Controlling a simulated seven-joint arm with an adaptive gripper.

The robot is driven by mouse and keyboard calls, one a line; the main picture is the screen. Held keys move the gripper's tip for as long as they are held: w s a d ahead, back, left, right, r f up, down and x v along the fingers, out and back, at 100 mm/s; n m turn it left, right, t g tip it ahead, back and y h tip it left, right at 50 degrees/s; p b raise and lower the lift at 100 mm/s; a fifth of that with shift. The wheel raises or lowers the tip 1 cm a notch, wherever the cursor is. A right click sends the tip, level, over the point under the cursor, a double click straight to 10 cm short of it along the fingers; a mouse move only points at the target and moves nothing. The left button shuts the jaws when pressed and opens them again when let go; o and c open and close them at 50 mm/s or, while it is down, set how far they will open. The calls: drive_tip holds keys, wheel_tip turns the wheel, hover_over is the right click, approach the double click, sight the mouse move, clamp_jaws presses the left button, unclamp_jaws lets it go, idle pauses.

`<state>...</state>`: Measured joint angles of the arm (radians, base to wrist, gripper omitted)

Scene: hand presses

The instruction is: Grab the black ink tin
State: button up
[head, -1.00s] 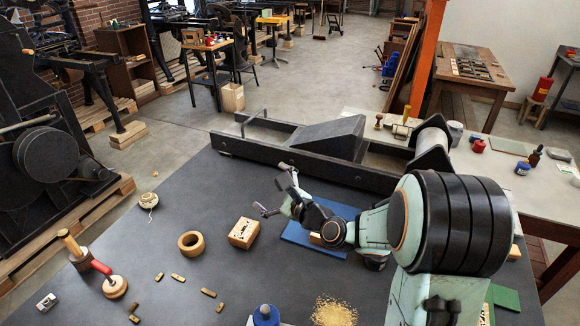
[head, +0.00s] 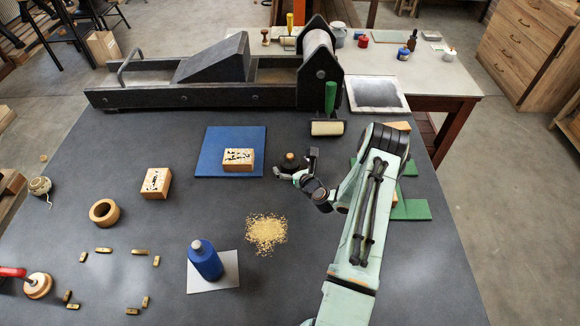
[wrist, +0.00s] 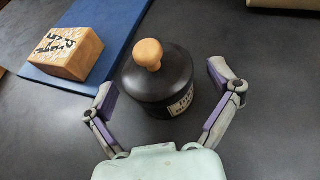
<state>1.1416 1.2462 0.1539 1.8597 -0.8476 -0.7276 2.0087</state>
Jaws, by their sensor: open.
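The black ink tin (head: 289,161) stands upright on the dark table, just right of the blue mat. In the wrist view the tin (wrist: 158,80) shows a round black lid with a tan wooden knob and a pale label on its side. My gripper (head: 294,176) is low over the table beside the tin. In the wrist view my gripper (wrist: 160,82) is open, with one finger on each side of the tin. A gap shows at the right finger; the left finger is close to the tin, and I cannot tell whether it touches.
A wooden block with black marks (head: 239,155) lies on the blue mat (head: 215,140), left of the tin. A brayer with a green handle (head: 329,110) lies behind. Green pieces (head: 410,210) lie to the right. Yellow grains (head: 266,232) and a blue bottle (head: 205,262) are nearer.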

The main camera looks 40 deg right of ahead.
drive_tip(key=shift+w+d+f, duration=0.1)
drive_tip(key=shift+w+f, duration=0.1)
drive_tip(key=shift+w, duration=0.15)
drive_tip(key=c, duration=1.3)
drive_tip(key=shift+r, duration=0.15)
